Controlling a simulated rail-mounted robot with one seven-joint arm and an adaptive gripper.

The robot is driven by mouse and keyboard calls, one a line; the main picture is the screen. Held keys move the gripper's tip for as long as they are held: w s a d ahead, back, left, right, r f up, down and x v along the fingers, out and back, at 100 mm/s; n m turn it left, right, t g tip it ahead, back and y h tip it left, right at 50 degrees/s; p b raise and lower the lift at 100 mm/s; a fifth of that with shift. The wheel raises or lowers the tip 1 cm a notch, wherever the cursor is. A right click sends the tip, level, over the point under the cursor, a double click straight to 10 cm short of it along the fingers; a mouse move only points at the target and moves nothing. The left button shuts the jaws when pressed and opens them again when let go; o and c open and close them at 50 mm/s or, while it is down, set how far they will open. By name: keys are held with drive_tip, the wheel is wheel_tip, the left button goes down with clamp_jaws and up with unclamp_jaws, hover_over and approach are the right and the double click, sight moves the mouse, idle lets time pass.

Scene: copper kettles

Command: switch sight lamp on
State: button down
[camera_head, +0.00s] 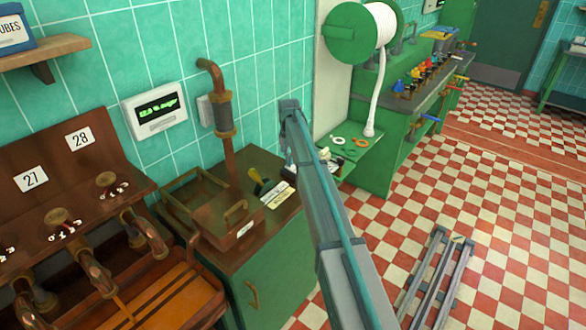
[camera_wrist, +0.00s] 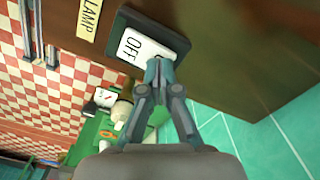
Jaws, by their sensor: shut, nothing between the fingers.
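The lamp switch (camera_wrist: 150,45) is a white rocker in a black frame on a brown surface, seen close up in the wrist view. Its visible face reads OFF. A cream label (camera_wrist: 89,17) ending in LAMP is beside it. My gripper (camera_wrist: 160,70) is shut and empty, with its tips at the rocker's lower edge; I cannot tell whether they touch it. In the head view my gripper (camera_head: 289,150) points down over the right end of the brown counter top, partly hidden by my arm. The switch there is small and mostly covered.
The brown counter (camera_head: 213,237) carries a railed tray and a copper pipe (camera_head: 228,150). A yellow-handled tool (camera_head: 257,184) lies near the gripper. A wall display (camera_head: 156,110) hangs at left.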

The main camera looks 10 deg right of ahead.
drive_tip(key=shift+f, duration=0.55)
drive_tip(key=shift+r, duration=0.1)
drive_tip(key=shift+r+p, duration=1.5)
drive_tip(key=shift+r, duration=1.95)
